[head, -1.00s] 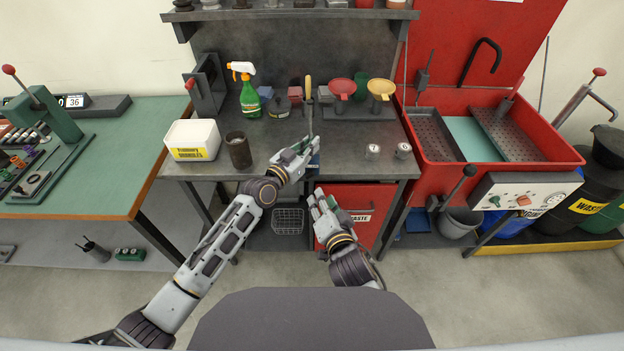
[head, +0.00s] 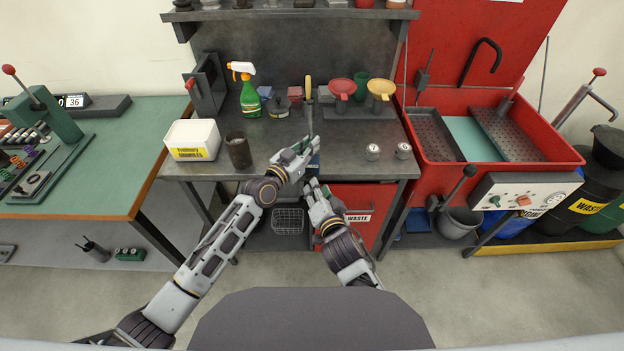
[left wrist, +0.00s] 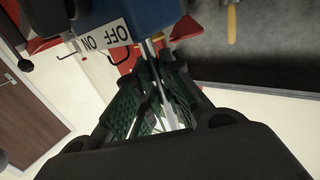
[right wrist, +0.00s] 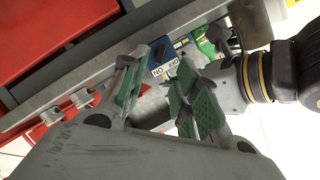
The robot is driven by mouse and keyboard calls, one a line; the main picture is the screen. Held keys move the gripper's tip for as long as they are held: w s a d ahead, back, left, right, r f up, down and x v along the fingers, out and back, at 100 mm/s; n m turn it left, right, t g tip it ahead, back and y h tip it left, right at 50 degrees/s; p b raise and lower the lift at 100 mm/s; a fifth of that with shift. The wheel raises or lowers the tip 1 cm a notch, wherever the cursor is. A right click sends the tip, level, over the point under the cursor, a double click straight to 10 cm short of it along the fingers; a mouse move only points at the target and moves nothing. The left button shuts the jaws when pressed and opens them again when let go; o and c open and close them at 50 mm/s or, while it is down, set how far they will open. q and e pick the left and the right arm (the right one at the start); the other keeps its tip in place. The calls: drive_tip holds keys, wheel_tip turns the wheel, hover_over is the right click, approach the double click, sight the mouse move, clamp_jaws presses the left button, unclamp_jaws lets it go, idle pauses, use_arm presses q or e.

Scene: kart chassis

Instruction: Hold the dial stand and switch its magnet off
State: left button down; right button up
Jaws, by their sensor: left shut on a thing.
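The dial stand has a blue base (head: 314,164) at the bench's front edge, partly hidden by my left gripper (head: 306,148). In the left wrist view the blue base (left wrist: 145,14) carries a white OFF/ON label (left wrist: 105,35). My left gripper (left wrist: 155,95) is shut on the stand's thin metal rod (left wrist: 150,62). In the right wrist view the blue base (right wrist: 162,50) and its label (right wrist: 166,67) show beyond my right fingers. My right gripper (right wrist: 160,95) is open and empty, just in front of and below the base. I cannot make out the switch position.
A yellow-handled tool (head: 308,88) lies behind the stand. A spray bottle (head: 249,97), a dark cup (head: 238,151) and a white tub (head: 193,138) are to the left. Two small metal cylinders (head: 372,152) stand to the right. A red waste drawer (head: 368,200) is below.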

sight(310, 174)
drive_tip(key=x, duration=0.7)
idle(0.4)
clamp_jaws()
